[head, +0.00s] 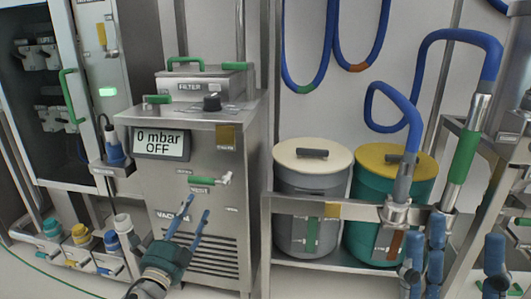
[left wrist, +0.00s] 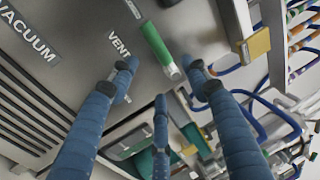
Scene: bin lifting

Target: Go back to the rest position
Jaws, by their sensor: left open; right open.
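My left gripper (head: 188,217) is open and empty in front of the steel vacuum cabinet (head: 225,150), below its green-handled vent valve (head: 205,180). In the left wrist view its blue fingers (left wrist: 162,72) are spread, with the green valve handle (left wrist: 157,45) beyond their tips; I cannot tell whether a fingertip touches the cabinet. My right gripper (head: 452,236) is open at the bottom right of the head view, its blue fingers upright and apart, in front of the bin shelf. Nothing shows between its fingers. Its wrist is out of frame.
A grey bin with a cream lid (head: 313,155) and a green bin with a yellow lid (head: 385,158) stand behind a steel rail (head: 330,207). A blue hose (head: 455,36) arches over the right side. Coloured-cap bottles (head: 80,233) stand at lower left.

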